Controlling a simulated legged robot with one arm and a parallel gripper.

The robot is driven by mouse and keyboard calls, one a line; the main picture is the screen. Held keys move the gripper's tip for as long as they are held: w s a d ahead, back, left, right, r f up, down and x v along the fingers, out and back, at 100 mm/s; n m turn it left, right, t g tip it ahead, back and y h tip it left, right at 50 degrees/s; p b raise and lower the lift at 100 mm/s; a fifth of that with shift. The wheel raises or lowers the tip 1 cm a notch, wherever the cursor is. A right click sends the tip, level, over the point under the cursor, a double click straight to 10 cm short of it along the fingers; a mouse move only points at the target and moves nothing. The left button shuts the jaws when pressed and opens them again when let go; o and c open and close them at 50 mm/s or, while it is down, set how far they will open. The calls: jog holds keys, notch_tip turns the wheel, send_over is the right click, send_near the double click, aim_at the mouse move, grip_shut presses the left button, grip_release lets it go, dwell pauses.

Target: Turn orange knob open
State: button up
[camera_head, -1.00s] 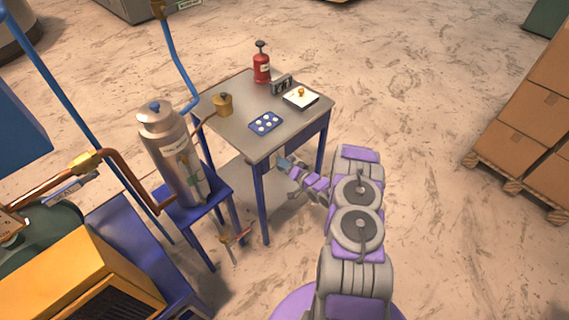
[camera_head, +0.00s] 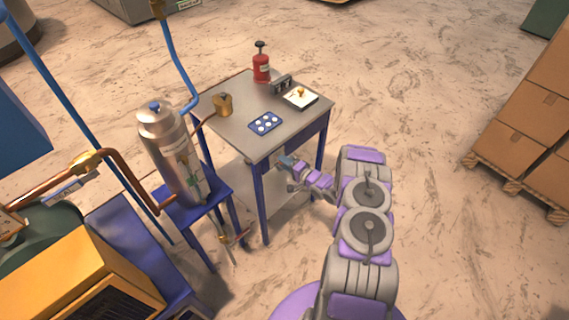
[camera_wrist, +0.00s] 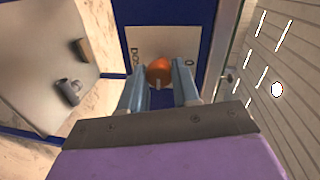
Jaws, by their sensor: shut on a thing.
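The orange knob (camera_wrist: 159,70) shows in the wrist view, on a pale plate (camera_wrist: 145,40) with dark lettering set on a blue panel. My gripper (camera_wrist: 160,78) has its two blue fingers on either side of the knob and is shut on it. The lettering is partly hidden by the left finger. In the head view my gripper (camera_head: 286,161) is at the front of the blue-framed table (camera_head: 226,130), just below its top edge. The knob in its grip cannot be made out there.
The tabletop carries a red bottle (camera_head: 261,65), a blue tray with white discs (camera_head: 265,124), a brass container (camera_head: 223,104) and a white pad with a small orange piece (camera_head: 301,92). A metal cylinder (camera_head: 172,160) stands at left. Open floor lies right, before stacked boxes (camera_head: 530,110).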

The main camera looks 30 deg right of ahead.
jog(key=shift+d, duration=0.2)
jog(key=o, duration=1)
jog(key=shift+d+f, duration=0.15)
jog(key=shift+o, duration=0.2)
jog(key=p+v, duration=0.2)
jog(key=v, duration=1.5)
